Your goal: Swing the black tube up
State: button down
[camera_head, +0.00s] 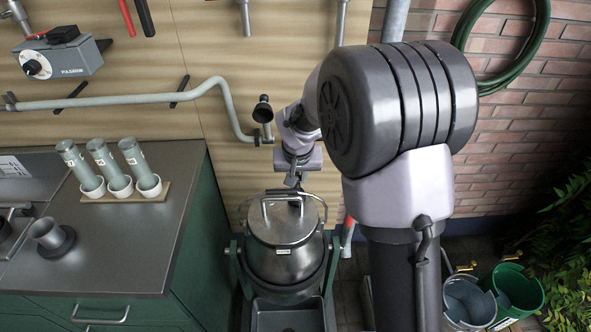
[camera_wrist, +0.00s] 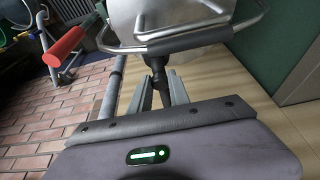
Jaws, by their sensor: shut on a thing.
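The black tube (camera_wrist: 180,38) is a dark sleeve on the bent metal handle bar of the churn in the wrist view. In the head view, the churn (camera_head: 283,256) is a shiny lidded metal can in a green stand, with the bar across its upper part. My gripper (camera_head: 292,184) is just behind the churn's top, at the bar. In the wrist view, my gripper (camera_wrist: 158,80) has its two grey fingers below the tube, with a dark piece between them that runs up to the tube.
A grey pipe (camera_head: 130,101) runs along the wall above. Two buckets (camera_head: 515,290) stand at the right. A red-gripped lever (camera_wrist: 63,47) is left in the wrist view.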

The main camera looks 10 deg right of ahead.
jog(key=shift+w+r+p, duration=0.15)
jog(key=shift+r+p, duration=0.95)
jog(key=shift+r, duration=0.6)
jog(key=shift+r, duration=0.1)
jog(key=shift+w+d+r+p, duration=0.1)
jog(key=shift+w+r+p, duration=0.1)
jog(key=shift+r+p, duration=0.5)
jog(key=shift+w+r+p, duration=0.2)
jog(key=shift+r+p, duration=0.35)
jog(key=shift+r, duration=0.25)
jog(key=r+p, duration=0.1)
jog(key=w+r+p, duration=0.1)
jog(key=p, duration=0.1)
jog(key=shift+w+d+r, duration=0.15)
jog(key=shift+w+r, duration=0.15)
jog(key=shift+r, duration=0.1)
